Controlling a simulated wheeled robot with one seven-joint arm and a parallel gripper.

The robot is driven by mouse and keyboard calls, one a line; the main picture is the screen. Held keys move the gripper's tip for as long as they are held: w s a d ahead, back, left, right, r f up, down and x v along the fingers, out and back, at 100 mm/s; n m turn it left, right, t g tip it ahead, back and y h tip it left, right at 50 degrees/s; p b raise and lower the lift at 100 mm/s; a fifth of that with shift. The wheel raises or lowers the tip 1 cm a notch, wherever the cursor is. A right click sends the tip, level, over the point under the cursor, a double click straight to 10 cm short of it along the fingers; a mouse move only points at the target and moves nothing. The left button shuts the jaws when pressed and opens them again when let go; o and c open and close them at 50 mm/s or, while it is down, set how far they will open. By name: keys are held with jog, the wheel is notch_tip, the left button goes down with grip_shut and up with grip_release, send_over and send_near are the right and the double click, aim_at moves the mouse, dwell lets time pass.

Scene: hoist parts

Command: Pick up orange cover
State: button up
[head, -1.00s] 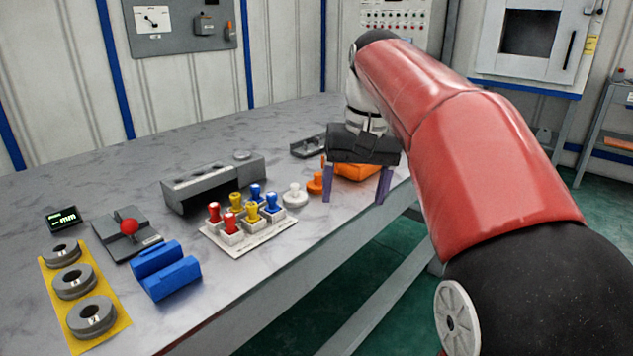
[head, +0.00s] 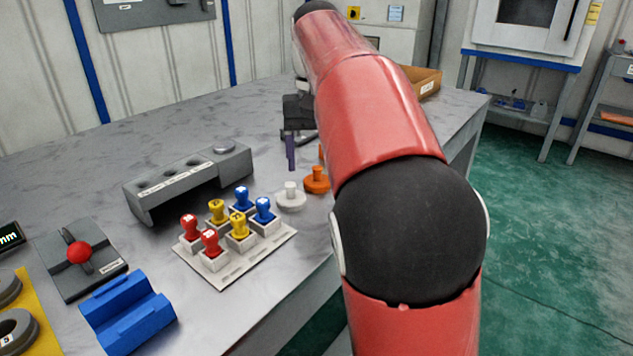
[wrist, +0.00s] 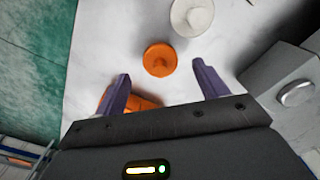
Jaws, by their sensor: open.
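The orange cover (head: 316,180) is a round disc with a knob on top. It lies on the table near the front edge, next to a similar white cover (head: 291,197). In the wrist view the orange cover (wrist: 160,60) shows just ahead of and between the fingertips, with the white cover (wrist: 192,15) beyond it. My gripper (wrist: 160,71) is open with nothing held between its purple fingers. In the head view my gripper (head: 291,152) is partly hidden behind my red arm.
An orange block (wrist: 146,102) lies partly hidden under my gripper. A grey holed rack (head: 190,180) stands left of the covers. A white plate of red, yellow and blue knobbed pieces (head: 258,247) is nearer, beside a blue block (head: 127,310). A cardboard box (head: 428,80) is behind my arm.

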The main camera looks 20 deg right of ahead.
aim_at(317, 167)
notch_tip(317, 167, down, 3)
jog(key=shift+f, duration=0.15)
jog(key=shift+c, duration=0.2)
jog(key=c, duration=1)
jog(key=shift+o, duration=0.2)
